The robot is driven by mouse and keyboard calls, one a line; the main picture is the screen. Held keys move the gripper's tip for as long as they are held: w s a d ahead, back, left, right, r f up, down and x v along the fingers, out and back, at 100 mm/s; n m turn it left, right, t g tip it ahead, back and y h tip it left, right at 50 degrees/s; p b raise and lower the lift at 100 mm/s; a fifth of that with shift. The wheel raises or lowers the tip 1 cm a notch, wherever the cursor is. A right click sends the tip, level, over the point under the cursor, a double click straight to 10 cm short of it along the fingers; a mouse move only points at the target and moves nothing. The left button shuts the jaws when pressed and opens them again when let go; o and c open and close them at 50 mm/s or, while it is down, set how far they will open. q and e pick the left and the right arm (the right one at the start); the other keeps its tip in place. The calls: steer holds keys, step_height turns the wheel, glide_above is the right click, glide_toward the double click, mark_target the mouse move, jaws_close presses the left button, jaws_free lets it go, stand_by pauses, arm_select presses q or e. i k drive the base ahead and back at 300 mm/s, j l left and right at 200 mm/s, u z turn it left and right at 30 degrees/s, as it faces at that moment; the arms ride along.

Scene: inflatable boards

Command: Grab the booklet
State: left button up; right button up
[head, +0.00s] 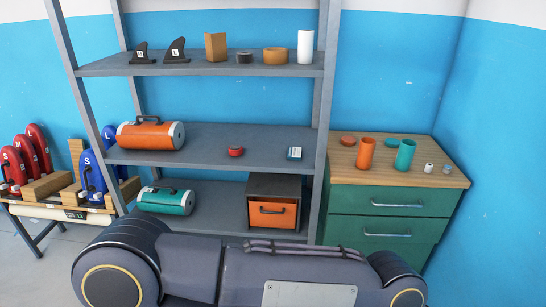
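A small blue and white item (294,153), which looks like the booklet, lies on the middle shelf of the grey rack, near its right end. It is too small for me to read or to tell its thickness. Neither of my grippers is in view.
On the middle shelf (265,140) are a red round item (235,151) and an orange cylinder (151,134). Below are a teal cylinder (166,201) and an orange-drawer box (274,213). A green cabinet (388,205) stands right. The rack's front right post (323,130) is near the booklet.

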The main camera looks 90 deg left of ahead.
mark_target(295, 154)
steer(key=i+l+u, duration=0.1)
steer(key=u, duration=2.7)
steer(key=i+j+u, duration=0.1)
steer(key=i, duration=0.4)
steer(key=i+j+u, duration=0.1)
steer(key=i+j, duration=0.2)
steer(key=i, duration=0.15)
steer(key=i+j, duration=0.15)
steer(key=i, duration=0.35)
steer(key=i+j+u, duration=0.15)
steer(key=i, duration=0.35)
